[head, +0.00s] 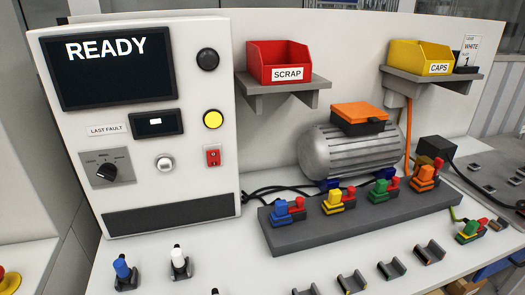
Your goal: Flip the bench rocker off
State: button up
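A small red switch (212,156) with pale markings sits on the front of the white control cabinet (226,105), low on its right side. It looks like the bench rocker, but it is too small to tell which way it is tipped. The cabinet's dark screen (112,68) reads READY. A lit yellow round button (212,119) is above the red switch, and a black round button (207,60) is higher up. My gripper is not in view.
A rotary knob (107,171) and a white round button (165,162) are left of the switch. A grey motor (345,150) stands to the right, behind a dark rail (300,236) of coloured connectors. Red SCRAP bin (278,61) sits on a shelf. Space before the switch looks clear.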

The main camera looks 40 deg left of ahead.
aim_at(213, 156)
jog(key=z, duration=0.25)
jog(key=i, duration=1.2)
jog(key=u, duration=3.7)
jog(key=k, duration=0.65)
jog(key=u, duration=0.95)
jog(key=i, duration=1.1)
jog(key=z, duration=0.15)
